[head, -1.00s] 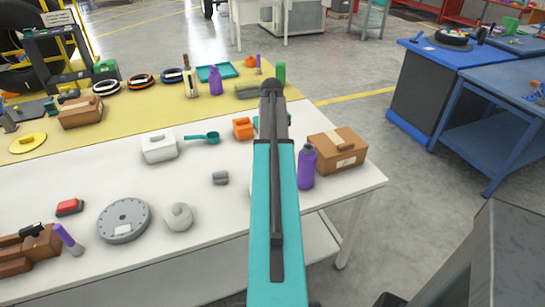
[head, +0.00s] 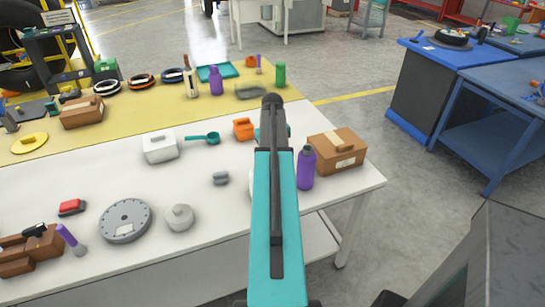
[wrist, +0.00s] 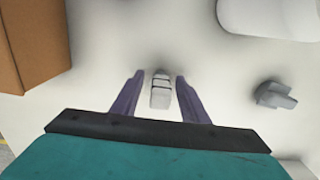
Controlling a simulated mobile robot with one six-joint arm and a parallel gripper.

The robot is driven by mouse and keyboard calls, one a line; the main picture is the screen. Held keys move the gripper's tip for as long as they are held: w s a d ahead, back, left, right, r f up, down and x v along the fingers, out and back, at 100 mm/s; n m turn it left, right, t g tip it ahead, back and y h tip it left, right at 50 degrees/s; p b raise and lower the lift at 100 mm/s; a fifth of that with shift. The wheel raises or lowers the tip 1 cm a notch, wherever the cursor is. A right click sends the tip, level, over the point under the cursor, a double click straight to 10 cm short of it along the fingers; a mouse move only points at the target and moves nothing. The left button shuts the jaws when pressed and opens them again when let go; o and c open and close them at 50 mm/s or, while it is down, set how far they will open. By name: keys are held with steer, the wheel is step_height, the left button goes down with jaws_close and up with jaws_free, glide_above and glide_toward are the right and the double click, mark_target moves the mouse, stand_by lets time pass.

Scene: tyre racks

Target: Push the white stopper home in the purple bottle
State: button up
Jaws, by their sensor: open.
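A purple bottle (head: 306,168) stands upright on the white table beside the cardboard box, just right of my arm. Another purple bottle (head: 216,82) stands farther back on the yellow top. I cannot make out a white stopper in either neck. In the wrist view my gripper (wrist: 158,88) is open, its two fingers apart. A small pale ribbed piece (wrist: 160,92) shows between the fingertips, apart from both; I cannot tell whether it is the stopper. My arm hides the gripper in the head view.
A cardboard box (head: 338,150) stands at the table's right end. A grey piece (head: 221,178), orange block (head: 244,129), white case (head: 160,147) and grey disc (head: 125,220) lie left of my arm. A large white rounded thing (wrist: 268,18) is at the wrist view's upper right.

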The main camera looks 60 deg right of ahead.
steer(key=shift+f, duration=0.2)
steer(key=shift+c, duration=0.5)
jaws_close()
